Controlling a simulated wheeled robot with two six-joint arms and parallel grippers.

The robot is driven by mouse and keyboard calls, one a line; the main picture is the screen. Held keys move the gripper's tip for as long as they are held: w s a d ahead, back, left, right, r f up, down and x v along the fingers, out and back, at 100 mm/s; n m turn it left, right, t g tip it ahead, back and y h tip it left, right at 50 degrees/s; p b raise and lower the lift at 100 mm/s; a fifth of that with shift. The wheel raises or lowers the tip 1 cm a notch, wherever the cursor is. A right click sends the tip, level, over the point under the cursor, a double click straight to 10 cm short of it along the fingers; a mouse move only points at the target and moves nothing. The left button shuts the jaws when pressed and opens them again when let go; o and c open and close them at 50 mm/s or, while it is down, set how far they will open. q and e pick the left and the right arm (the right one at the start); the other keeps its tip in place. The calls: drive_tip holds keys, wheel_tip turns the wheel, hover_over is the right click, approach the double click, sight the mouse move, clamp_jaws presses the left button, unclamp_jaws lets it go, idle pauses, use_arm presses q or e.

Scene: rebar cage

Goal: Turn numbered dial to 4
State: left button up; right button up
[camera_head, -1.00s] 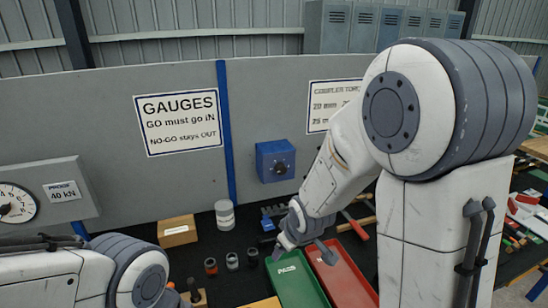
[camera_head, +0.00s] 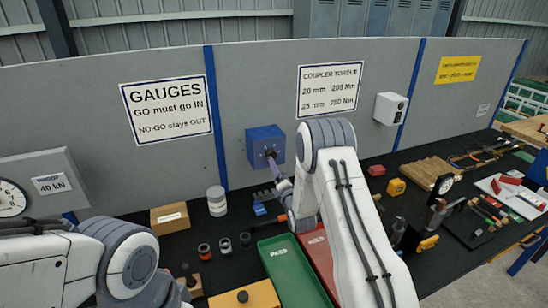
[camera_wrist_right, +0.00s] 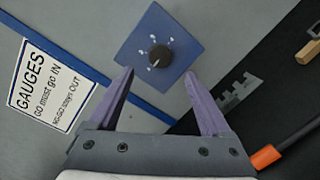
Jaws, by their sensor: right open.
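The numbered dial is a dark round knob (camera_wrist_right: 160,54) on a blue box (camera_head: 265,141) fixed to the grey panel. In the right wrist view white marks ring the knob on the blue face (camera_wrist_right: 140,42); the digits are too small to read. My right gripper (camera_head: 277,171) is open, its purple fingers pointing at the box from the front. In the right wrist view the fingertips (camera_wrist_right: 159,74) stand apart, with the knob beyond and roughly centred between them, apparently not gripped. My left arm shows at lower left, but its gripper is out of sight.
Below the dial a green tray (camera_head: 295,270) and a red tray (camera_head: 318,250) lie on the black bench. A cardboard box (camera_head: 170,218) and a white canister (camera_head: 217,201) stand left. A white wall box (camera_head: 391,109) hangs right.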

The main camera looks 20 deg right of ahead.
sight(272, 156)
drive_tip(key=w+p, duration=0.1)
drive_tip(key=w, duration=0.2)
drive_tip(key=w+p, duration=0.1)
drive_tip(key=w, duration=0.2)
drive_tip(key=shift+w+d+r, duration=0.1)
drive_tip(key=shift+w+d, duration=0.1)
drive_tip(key=shift+w, duration=0.15)
drive_tip(key=shift+w+p, duration=0.35)
drive_tip(key=shift+w, duration=0.3)
drive_tip(key=shift+d, duration=0.1)
clamp_jaws()
